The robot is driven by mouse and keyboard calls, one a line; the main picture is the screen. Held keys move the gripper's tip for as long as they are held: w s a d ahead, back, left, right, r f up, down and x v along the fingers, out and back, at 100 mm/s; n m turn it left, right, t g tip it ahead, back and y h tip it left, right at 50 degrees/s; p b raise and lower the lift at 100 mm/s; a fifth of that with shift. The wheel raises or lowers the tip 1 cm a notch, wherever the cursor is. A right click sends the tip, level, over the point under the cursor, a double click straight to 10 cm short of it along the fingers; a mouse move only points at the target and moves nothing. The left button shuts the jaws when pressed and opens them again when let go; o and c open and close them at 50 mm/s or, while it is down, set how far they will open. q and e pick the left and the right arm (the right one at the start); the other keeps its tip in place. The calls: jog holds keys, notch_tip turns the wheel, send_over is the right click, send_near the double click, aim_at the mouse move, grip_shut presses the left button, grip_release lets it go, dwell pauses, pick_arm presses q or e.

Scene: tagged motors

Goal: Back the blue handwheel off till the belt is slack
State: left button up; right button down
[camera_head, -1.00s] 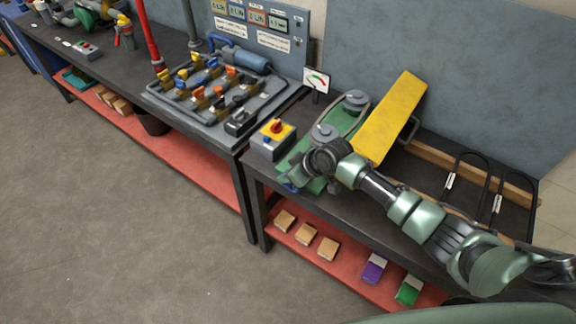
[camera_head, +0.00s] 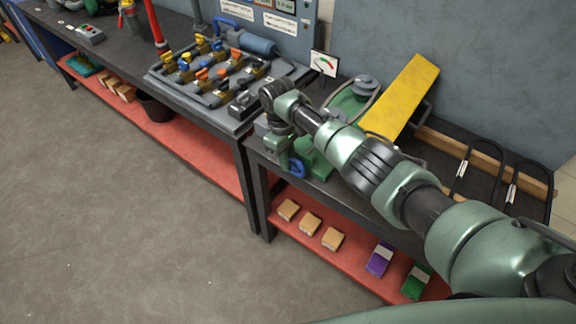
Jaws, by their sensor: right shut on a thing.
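The blue handwheel (camera_head: 297,168) sits at the front edge of the green belt-drive base (camera_head: 318,162). My right gripper (camera_head: 287,164) is at the handwheel and shut on it; the fingertips are small and partly hidden. The far grey pulley (camera_head: 366,86) shows with part of the belt around it. My right arm hides the near pulley and much of the belt, so its tension cannot be told from here. A small gauge (camera_head: 323,63) with a coloured scale stands behind the drive. My left gripper is out of view.
A yellow guard (camera_head: 402,95) stands raised beside the belt drive. A valve board (camera_head: 215,75) lies on the bench to the left. Spare belts (camera_head: 515,180) rest at the right. Small boxes (camera_head: 310,223) sit on the red lower shelf. My arm covers most of the switch box.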

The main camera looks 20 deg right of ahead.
jog(key=shift+f+b, duration=0.1)
jog(key=shift+b, duration=0.3)
jog(key=c, duration=1.7)
grip_release()
jog(key=shift+w, duration=0.1)
notch_tip(320, 180, up, 8)
jog(key=w+a, duration=0.1)
jog(key=shift+f+b, duration=0.2)
jog(key=shift+b, duration=0.2)
